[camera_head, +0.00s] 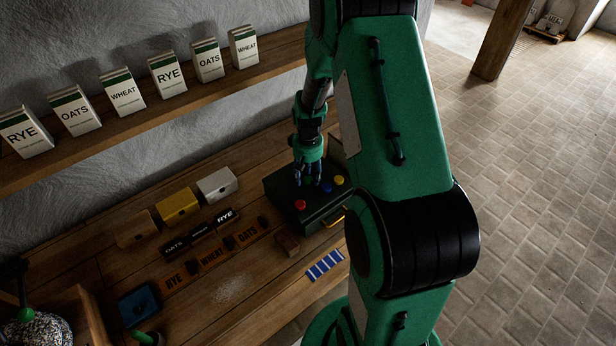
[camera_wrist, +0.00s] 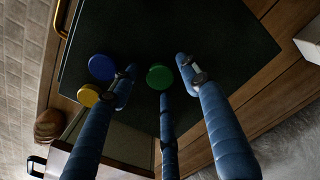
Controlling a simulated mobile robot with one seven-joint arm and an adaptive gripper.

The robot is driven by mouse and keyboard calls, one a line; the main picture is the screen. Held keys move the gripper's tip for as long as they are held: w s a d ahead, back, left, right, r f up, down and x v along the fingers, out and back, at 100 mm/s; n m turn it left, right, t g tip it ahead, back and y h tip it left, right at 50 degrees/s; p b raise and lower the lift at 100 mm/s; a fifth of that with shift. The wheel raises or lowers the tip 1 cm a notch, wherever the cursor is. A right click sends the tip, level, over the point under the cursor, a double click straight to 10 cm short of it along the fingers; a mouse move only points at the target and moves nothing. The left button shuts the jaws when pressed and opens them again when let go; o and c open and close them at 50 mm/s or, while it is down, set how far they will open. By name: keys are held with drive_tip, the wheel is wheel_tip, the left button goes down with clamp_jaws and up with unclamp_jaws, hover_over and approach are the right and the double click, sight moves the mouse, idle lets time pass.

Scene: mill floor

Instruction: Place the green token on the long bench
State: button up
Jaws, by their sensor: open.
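The green token (camera_wrist: 160,77) lies on top of a dark green box (camera_wrist: 225,50), between my gripper's fingers in the wrist view. My gripper (camera_wrist: 158,79) is open with its fingers spread around the token; any contact cannot be told. In the head view my gripper (camera_head: 308,182) points down over the box (camera_head: 285,187), and the green token is not visible there. The long wooden bench (camera_head: 95,275) carries the box and runs along the wall.
A blue token (camera_wrist: 101,67) and a yellow token (camera_wrist: 88,95) lie beside the green one. A red token (camera_head: 300,204) is near the box's front left. Labelled holders (camera_head: 214,258), small bins (camera_head: 178,206) and a blue striped card (camera_head: 325,265) occupy the bench. A shelf of cartons (camera_head: 167,74) is above.

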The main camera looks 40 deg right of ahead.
sight(307, 179)
wheel_tip(307, 179, up, 12)
drive_tip(key=shift+p, duration=0.35)
idle(0.4)
drive_tip(key=shift+r, duration=0.1)
idle(0.4)
drive_tip(key=s+a+r+t, duration=0.1)
drive_tip(key=s+a+r, duration=0.2)
drive_tip(key=a+r, duration=0.3)
drive_tip(key=s+a+r+n+t, duration=0.1)
drive_tip(key=s+a+r, duration=0.1)
drive_tip(key=a+r, duration=0.45)
drive_tip(key=s+a+r+t, duration=0.1)
drive_tip(key=s+a+r, duration=0.2)
drive_tip(key=r, duration=0.5)
drive_tip(key=s+a+r+t, duration=0.1)
drive_tip(key=s+a+r, duration=0.2)
drive_tip(key=s+a, duration=0.2)
drive_tip(key=s+a+r+n+t, duration=0.1)
drive_tip(key=s+a+r, duration=0.3)
drive_tip(key=s, duration=0.7)
drive_tip(key=shift+a+r+n+t, duration=0.15)
drive_tip(key=shift+a+n+t, duration=0.15)
drive_tip(key=shift+a, duration=0.95)
